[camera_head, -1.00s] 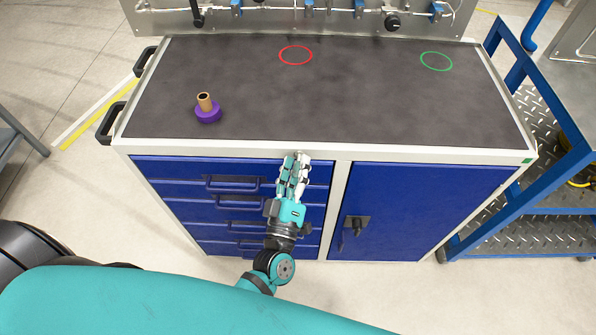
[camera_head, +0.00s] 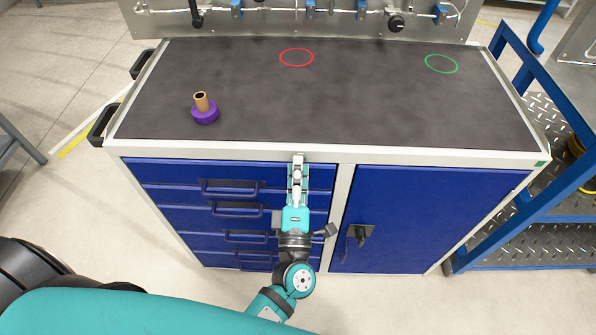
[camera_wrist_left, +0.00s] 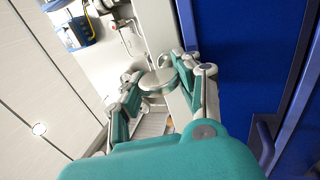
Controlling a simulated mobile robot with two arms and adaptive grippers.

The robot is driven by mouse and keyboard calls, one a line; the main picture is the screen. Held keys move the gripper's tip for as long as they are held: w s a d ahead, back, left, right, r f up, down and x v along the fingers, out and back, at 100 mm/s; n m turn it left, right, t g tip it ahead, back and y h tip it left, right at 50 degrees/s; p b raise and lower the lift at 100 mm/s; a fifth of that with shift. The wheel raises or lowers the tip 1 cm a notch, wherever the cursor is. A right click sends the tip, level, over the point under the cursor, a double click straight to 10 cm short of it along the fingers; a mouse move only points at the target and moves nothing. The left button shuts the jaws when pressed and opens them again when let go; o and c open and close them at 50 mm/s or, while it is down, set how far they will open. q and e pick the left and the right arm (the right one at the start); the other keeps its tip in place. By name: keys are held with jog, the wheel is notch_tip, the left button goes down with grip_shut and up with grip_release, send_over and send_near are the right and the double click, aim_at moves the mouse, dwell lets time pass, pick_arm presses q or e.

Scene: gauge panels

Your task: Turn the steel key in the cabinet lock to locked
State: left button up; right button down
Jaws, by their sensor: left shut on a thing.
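The steel key (camera_wrist_left: 158,82) shows in the left wrist view as a round grey head between the finger pads. My left gripper (camera_head: 298,163) is shut on it at the pale front rail of the cabinet (camera_head: 440,158), above the blue drawers. The left wrist view also shows the gripper (camera_wrist_left: 156,88), with one finger on each side of the key head. In the head view the fingers hide the key and the lock, so I cannot read a locked or unlocked mark. My right gripper is not in view.
A purple ring with a tan tube (camera_head: 204,108) stands on the dark top at the left. A red circle (camera_head: 296,57) and a green circle (camera_head: 441,64) mark the otherwise clear top.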

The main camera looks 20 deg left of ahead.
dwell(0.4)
pick_arm(q)
jog(key=o, duration=1.2)
jog(key=v, duration=1.2)
jog(key=s+d+f+m+g+h, duration=0.15)
jog(key=f+m+g+h, duration=0.5)
jog(key=f, duration=0.95)
jog(key=s+d+f+m+g+h, duration=0.1)
jog(key=s+f+m+g+h, duration=0.15)
jog(key=f+m, duration=1.05)
jog(key=s+a+f+m+g+y, duration=0.1)
jog(key=s+a+f+g, duration=0.2)
jog(key=s+a+f, duration=0.2)
jog(key=s+a+f+m+g+y, duration=0.1)
jog(key=s+a+f+g, duration=0.3)
jog(key=s+f, duration=0.5)
jog(key=s+a+f+m+g+y, duration=0.1)
jog(key=s+a+f+m+g, duration=0.1)
jog(key=s+a+f, duration=0.4)
jog(key=shift+s+a+f+g, duration=0.1)
jog(key=shift+s+f+g, duration=0.35)
jog(key=shift+s, duration=0.2)
jog(key=shift+s+a+f+g, duration=0.15)
jog(key=shift+s+f+g, duration=0.3)
jog(key=shift+s, duration=0.2)
